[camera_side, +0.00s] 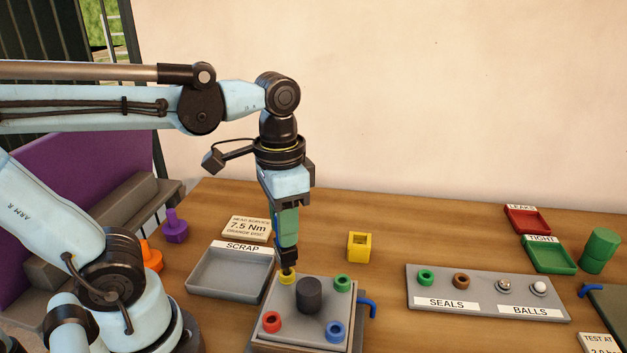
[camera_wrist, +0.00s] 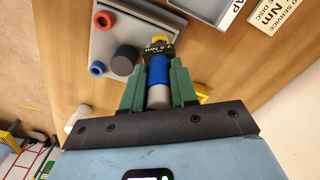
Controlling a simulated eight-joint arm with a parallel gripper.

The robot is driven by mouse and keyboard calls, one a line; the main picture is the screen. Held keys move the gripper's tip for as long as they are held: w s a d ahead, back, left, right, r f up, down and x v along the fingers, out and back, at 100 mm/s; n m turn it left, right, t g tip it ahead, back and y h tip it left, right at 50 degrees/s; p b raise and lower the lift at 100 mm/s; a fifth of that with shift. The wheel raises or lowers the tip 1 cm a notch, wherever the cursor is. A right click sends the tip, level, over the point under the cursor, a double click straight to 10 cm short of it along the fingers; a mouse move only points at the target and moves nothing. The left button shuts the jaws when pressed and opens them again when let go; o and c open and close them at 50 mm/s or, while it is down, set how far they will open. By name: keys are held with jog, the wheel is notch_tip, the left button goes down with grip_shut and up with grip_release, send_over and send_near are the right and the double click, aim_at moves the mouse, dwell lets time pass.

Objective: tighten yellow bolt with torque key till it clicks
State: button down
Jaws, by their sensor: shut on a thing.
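My gripper (camera_side: 287,232) points straight down with its green fingers shut on the torque key. The key's blue and grey handle (camera_wrist: 158,72) lies between the fingers in the wrist view, below a black head with small white "Nm" lettering. In the side view the key's black lower end (camera_side: 288,262) stands upright over the yellow bolt (camera_side: 287,276), at the back left corner of a grey plate (camera_side: 322,287). The end seems to touch the bolt; whether it is fully seated cannot be told.
The plate also bears red (camera_side: 271,322), blue (camera_side: 334,331) and green (camera_side: 342,284) bolts around a dark central cylinder (camera_side: 308,295). A grey scrap tray (camera_side: 230,273) is left, with a 7.5 Nm sign (camera_side: 247,228) behind. A yellow square block (camera_side: 359,247) stands behind right.

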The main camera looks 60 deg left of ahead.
jog(key=shift+m, duration=0.3)
jog(key=c, duration=0.8)
grip_release()
notch_tip(320, 180, up, 12)
jog(key=shift+r, duration=0.1)
